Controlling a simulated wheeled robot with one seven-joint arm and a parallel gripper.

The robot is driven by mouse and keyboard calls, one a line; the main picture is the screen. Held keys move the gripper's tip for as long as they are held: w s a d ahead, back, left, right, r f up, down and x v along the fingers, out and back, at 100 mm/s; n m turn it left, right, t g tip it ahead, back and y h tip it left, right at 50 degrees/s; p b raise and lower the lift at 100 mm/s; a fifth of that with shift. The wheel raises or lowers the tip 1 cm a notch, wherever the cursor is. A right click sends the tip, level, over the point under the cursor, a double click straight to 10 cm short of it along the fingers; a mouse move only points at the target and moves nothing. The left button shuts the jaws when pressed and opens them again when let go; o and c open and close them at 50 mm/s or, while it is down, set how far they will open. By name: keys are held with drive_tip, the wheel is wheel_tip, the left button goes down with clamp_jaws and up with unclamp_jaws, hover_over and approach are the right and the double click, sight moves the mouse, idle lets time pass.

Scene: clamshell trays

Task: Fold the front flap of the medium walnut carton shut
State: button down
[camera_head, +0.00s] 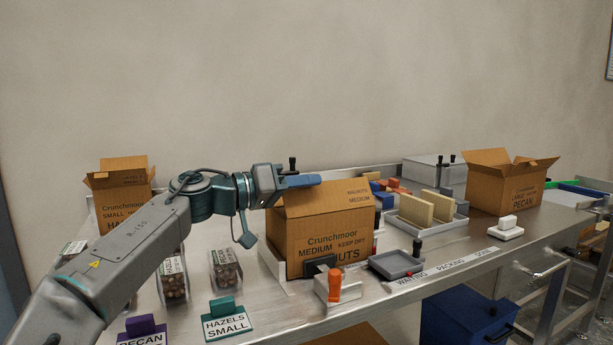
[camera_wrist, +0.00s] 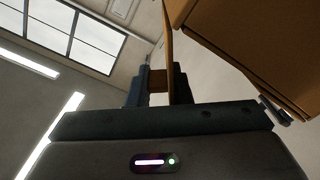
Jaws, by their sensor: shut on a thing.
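The medium walnut carton (camera_head: 325,242) stands on the bench in the head view, its printed front facing me. My gripper (camera_head: 302,181) is at the flap's upper left edge. In the wrist view, my gripper (camera_wrist: 159,86) is shut on a thin brown cardboard panel, seen nearly edge-on between the fingers; it appears to be this flap (camera_wrist: 168,45). More brown cardboard of the carton (camera_wrist: 250,45) fills the upper right. The carton's other flaps and inside are hidden.
A small hazel carton (camera_head: 121,190) stands at left and an open large pecan carton (camera_head: 500,182) at right.

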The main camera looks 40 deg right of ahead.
drive_tip(key=shift+w+d+f+n+p, duration=0.1)
drive_tip(key=shift+w+f+n+p, duration=0.3)
drive_tip(key=shift+n, duration=0.65)
drive_tip(key=shift+w+d+f+n+p, duration=0.1)
drive_tip(key=shift+w+f+n+p, duration=0.25)
drive_tip(key=shift+n, duration=0.75)
drive_tip(key=shift+w+d+f+n+p, duration=0.1)
drive_tip(key=shift+w+f+n+p, duration=0.3)
drive_tip(key=shift+n, duration=0.65)
drive_tip(key=shift+r, duration=0.1)
drive_tip(key=c, duration=1.4)
unclamp_jaws()
drive_tip(key=shift+o, duration=0.2)
